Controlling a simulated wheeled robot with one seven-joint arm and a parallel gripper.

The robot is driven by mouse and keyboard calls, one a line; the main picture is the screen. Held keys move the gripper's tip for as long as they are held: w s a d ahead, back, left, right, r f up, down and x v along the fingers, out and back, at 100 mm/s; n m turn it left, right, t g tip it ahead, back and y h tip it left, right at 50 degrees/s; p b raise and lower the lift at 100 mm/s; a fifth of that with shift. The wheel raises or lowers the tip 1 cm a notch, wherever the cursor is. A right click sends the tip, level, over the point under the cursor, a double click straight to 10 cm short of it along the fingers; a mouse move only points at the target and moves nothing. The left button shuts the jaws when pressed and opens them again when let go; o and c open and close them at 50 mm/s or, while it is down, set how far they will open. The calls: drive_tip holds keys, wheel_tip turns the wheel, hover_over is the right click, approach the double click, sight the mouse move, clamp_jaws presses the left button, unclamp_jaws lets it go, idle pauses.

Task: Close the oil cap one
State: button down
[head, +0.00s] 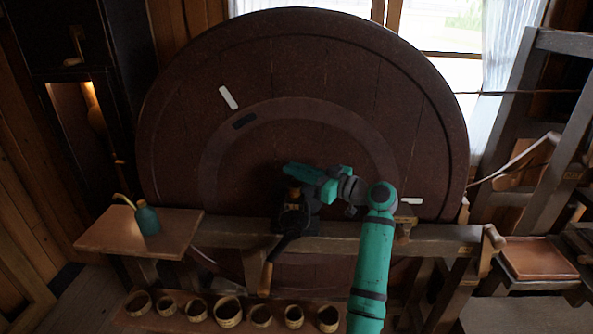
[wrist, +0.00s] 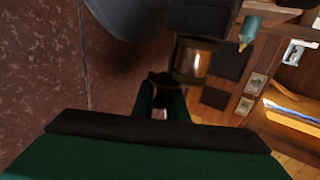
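A small brass cylinder (wrist: 194,60), which looks like the oil cup, hangs under or sits against a dark block in the wrist view. In the head view a brown-orange piece (head: 293,191) shows at the wheel's hub, just below my gripper (head: 292,171). I cannot make out a separate cap or whether it is open. My gripper (wrist: 164,90) also shows in the wrist view, its narrow dark tip beside the brass cylinder, to its lower left. Whether they touch is unclear. The fingers' gap is not clearly visible, and nothing is seen held.
A large dark wooden wheel (head: 240,60) stands behind my arm. A crank handle (head: 267,278) hangs below the hub. A teal oil can (head: 147,218) stands on a wooden shelf (head: 105,236) at left.

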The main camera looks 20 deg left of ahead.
drive_tip(key=shift+t, duration=0.3)
drive_tip(key=m+t+h, duration=0.1)
drive_tip(key=m+t, duration=0.1)
drive_tip(key=m+t+h, duration=0.1)
drive_tip(key=t, duration=0.1)
drive_tip(key=shift+s+d+m+t, duration=0.15)
drive_tip(key=shift+m+t, duration=0.25)
drive_tip(key=m+t+h, duration=0.3)
drive_tip(key=t+h, duration=0.1)
drive_tip(key=shift+d+m+h, duration=0.1)
drive_tip(key=shift+m+h, duration=0.2)
drive_tip(key=shift+m, duration=0.1)
drive_tip(key=m+t+h, duration=0.1)
drive_tip(key=m+h, duration=0.1)
drive_tip(key=m+t+h, duration=0.2)
drive_tip(key=h, duration=0.1)
drive_tip(key=shift+s+h, duration=0.2)
drive_tip(key=shift+h, duration=0.1)
drive_tip(key=shift+d+m+t+h, duration=0.2)
drive_tip(key=shift+m+t+h, duration=0.3)
drive_tip(key=shift+m+h, duration=1.25)
drive_tip(key=shift+h, duration=0.85)
drive_tip(key=c, duration=1.7)
unclamp_jaws()
drive_tip(key=shift+f, duration=0.1)
drive_tip(key=shift+c, duration=0.2)
